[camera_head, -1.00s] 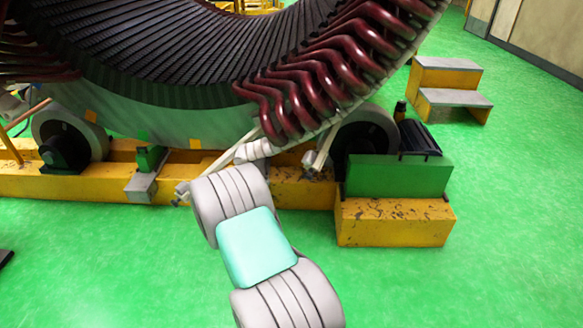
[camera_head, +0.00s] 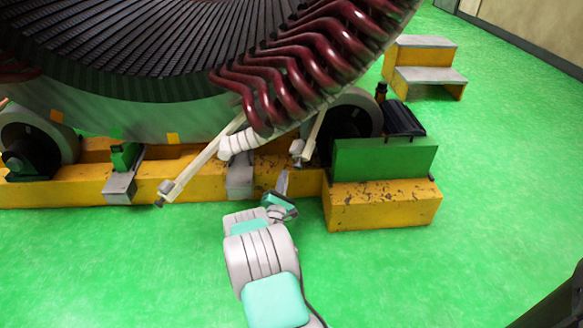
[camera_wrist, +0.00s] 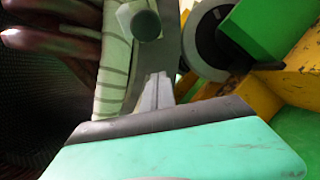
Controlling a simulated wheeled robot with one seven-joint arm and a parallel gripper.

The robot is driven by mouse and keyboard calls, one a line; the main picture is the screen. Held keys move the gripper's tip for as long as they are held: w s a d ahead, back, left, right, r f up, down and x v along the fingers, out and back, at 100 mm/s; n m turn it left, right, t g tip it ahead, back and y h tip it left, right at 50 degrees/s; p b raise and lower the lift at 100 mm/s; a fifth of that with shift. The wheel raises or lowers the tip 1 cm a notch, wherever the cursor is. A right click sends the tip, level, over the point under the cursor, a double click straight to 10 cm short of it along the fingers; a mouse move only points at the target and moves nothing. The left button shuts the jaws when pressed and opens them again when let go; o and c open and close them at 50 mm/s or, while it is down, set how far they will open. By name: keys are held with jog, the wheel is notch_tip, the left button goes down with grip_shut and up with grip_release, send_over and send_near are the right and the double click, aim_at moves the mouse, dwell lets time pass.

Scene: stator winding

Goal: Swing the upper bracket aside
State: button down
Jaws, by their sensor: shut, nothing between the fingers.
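A long pale bracket bar (camera_head: 203,160) slants from the red coils down to the left, with a bolt at its lower end. A shorter pale bar (camera_head: 310,135) hangs to its right. I cannot tell for sure which is the upper bracket. My gripper (camera_head: 283,182) is shut and empty, pointing up below the white-wrapped coil end (camera_head: 238,142) and between the two bars. In the wrist view the shut fingers (camera_wrist: 157,90) point at a pale banded piece (camera_wrist: 115,60) with a dark green round knob (camera_wrist: 146,25). Whether they touch it is unclear.
Red coils (camera_head: 290,70) of the large stator hang above my gripper. A yellow base beam (camera_head: 75,188) and a green block (camera_head: 385,160) on a yellow step stand close by. A grey-topped step (camera_head: 430,75) is at the back right. Green floor in front is clear.

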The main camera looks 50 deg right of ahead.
jog(key=d+r, duration=0.2)
jog(key=s+d+r+b, duration=0.1)
jog(key=shift+d+r, duration=0.4)
